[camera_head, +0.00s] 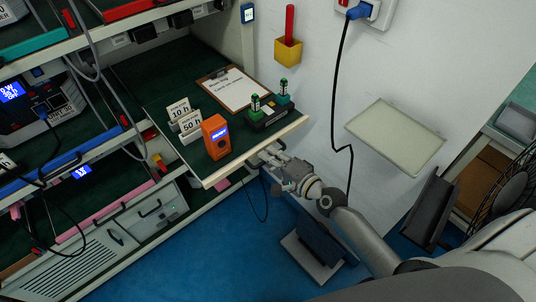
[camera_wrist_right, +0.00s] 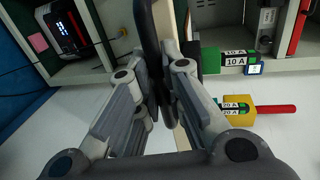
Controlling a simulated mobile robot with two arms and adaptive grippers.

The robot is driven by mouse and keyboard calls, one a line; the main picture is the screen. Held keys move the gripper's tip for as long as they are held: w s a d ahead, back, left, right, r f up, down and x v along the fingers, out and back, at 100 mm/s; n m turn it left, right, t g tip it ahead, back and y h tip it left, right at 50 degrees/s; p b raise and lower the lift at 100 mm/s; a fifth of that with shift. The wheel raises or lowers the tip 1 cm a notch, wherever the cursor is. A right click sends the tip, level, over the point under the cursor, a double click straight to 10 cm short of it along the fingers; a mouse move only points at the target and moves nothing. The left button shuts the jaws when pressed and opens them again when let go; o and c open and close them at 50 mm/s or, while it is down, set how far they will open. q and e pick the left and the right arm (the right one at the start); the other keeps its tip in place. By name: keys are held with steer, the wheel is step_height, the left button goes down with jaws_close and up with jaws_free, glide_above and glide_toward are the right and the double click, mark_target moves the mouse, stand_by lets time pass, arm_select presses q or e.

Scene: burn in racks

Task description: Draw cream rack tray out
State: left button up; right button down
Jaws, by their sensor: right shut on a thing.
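The cream rack tray (camera_head: 287,132) stands out from the rack in the head view, with a dark green surface and a cream front edge. My right gripper (camera_head: 265,158) is at the middle of that front edge. In the right wrist view my right gripper (camera_wrist_right: 162,92) is shut on the tray's dark handle (camera_wrist_right: 148,35). The cream edge also shows there, just beyond the fingers. The fingers hide part of the handle. My left gripper is not in view.
On the tray are an orange meter (camera_head: 215,137), number cards (camera_head: 184,120), a clipboard (camera_head: 232,88) and a dark holder with green-topped parts (camera_head: 270,112). A white wall with a yellow holder (camera_head: 288,52) is right of the tray. Blue floor lies below.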

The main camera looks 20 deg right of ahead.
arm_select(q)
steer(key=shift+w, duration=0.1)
arm_select(e)
steer(key=shift+s+f, duration=0.15)
steer(key=shift+f, duration=0.05)
steer(key=c, duration=1.9)
jaws_free()
steer(key=o, duration=0.4)
steer(key=shift+s+d+r, duration=0.15)
steer(key=shift+s, duration=0.05)
steer(key=shift+c, duration=0.2)
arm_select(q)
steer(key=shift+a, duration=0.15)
arm_select(e)
steer(key=shift+w, duration=0.1)
